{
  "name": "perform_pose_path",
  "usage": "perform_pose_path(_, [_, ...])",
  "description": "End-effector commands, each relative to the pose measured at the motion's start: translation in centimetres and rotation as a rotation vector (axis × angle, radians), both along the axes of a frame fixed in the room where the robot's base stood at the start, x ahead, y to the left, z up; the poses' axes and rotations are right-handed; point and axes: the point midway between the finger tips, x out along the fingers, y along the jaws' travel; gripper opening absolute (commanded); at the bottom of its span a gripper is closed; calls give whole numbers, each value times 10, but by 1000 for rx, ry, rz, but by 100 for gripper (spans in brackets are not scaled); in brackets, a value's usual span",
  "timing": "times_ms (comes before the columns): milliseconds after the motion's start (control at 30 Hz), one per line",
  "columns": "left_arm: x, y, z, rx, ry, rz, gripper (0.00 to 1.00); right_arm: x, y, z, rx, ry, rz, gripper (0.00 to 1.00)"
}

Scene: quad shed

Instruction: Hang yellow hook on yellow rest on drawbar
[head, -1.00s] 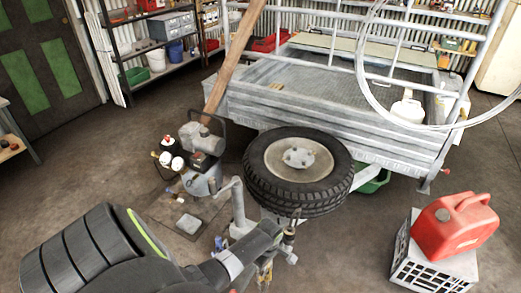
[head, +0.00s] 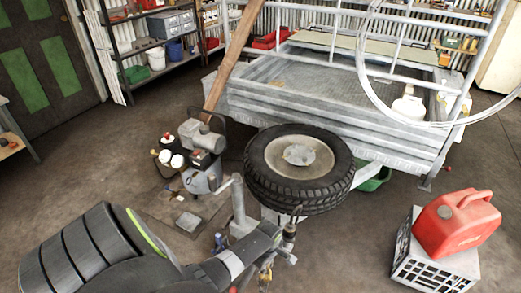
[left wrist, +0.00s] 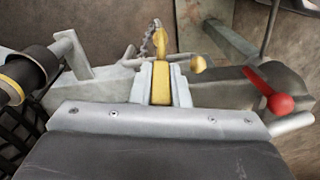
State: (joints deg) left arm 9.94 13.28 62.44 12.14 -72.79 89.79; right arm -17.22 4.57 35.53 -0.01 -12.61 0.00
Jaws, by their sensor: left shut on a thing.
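The yellow hook (left wrist: 161,84) is between the two pale fingers of my left gripper (left wrist: 160,82) in the left wrist view, and the fingers are shut on it. Its upper part extends beyond the fingertips, and a dark metal chain (left wrist: 147,42) runs beside it. A small yellow piece, apparently the yellow rest (left wrist: 199,65), shows just right of the gripper over the grey drawbar (left wrist: 225,88). A gap shows between hook and this piece; their heights are hard to judge. In the head view my left arm reaches the drawbar area, where the fingertips are hard to make out. My right gripper is not in view.
A red-knobbed lever (left wrist: 281,102) stands right of the gripper, and a black cylinder with a yellow ring (left wrist: 35,68) at left. The spare wheel (head: 297,162) and trailer (head: 330,110) lie beyond. A red fuel can (head: 456,222) sits on a white crate (head: 432,262) at right.

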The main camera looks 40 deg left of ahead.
Motion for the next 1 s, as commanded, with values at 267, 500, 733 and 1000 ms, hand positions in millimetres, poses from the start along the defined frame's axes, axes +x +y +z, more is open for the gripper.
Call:
perform_pose_path(267, [0, 0, -1, 0, 0, 0, 40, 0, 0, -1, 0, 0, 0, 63])
perform_pose_path(500, [0, 0, -2, -1, 2, 0, 41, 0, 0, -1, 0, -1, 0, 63])
perform_pose_path(733, [-1, -1, -2, -3, 3, 1, 41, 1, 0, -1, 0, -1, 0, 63])
perform_pose_path(1000, [-1, -1, -2, -3, 4, 1, 41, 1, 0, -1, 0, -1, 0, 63])
